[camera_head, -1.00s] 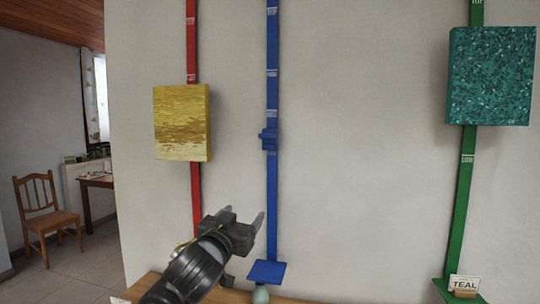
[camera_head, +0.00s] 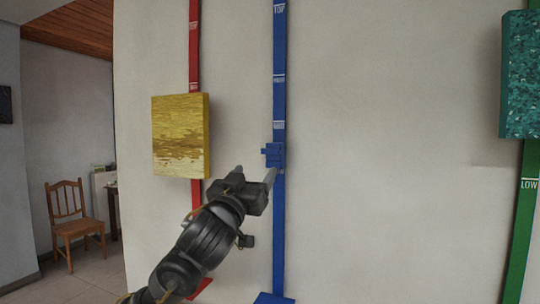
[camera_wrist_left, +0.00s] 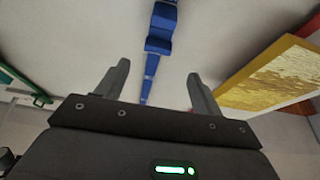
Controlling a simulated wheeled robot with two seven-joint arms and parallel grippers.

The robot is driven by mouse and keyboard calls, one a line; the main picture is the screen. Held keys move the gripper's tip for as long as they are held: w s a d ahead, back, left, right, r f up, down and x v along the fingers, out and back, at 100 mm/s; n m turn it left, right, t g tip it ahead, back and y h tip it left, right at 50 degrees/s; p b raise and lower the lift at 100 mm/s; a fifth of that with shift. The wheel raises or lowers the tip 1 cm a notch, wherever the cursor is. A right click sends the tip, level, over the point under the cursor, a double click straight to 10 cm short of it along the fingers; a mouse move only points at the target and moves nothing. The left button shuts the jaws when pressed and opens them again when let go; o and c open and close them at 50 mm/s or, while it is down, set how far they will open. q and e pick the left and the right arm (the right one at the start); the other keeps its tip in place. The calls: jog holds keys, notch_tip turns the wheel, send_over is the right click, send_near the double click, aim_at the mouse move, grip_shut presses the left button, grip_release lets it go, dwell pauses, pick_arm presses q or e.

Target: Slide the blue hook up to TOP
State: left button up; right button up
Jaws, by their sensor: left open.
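The label TOP (camera_head: 279,9) is near the upper edge of the head view. My left gripper (camera_head: 255,174) is open and empty, just below and left of the hook in the head view. In the left wrist view the hook (camera_wrist_left: 158,44) lies beyond and between the two spread fingers (camera_wrist_left: 154,84), apart from them. My right gripper is not in view.
A yellow painting (camera_head: 180,136) hangs on the red rail (camera_head: 194,45) to the left. A teal picture (camera_head: 520,75) hangs on the green rail (camera_head: 522,225) at the right. A blue ledge (camera_head: 274,298) is at the blue rail's foot. The wall between blue and green rails is bare.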

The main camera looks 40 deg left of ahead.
aim_at(269, 154)
pick_arm(q)
jog(key=x, duration=0.8)
jog(key=shift+w, duration=0.45)
jog(key=shift+w+a+r, duration=0.2)
jog(key=shift+w+r, duration=0.1)
jog(key=shift+w, duration=0.35)
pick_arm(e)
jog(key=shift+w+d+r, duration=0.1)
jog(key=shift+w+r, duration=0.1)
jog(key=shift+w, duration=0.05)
pick_arm(q)
jog(key=shift+c, duration=0.2)
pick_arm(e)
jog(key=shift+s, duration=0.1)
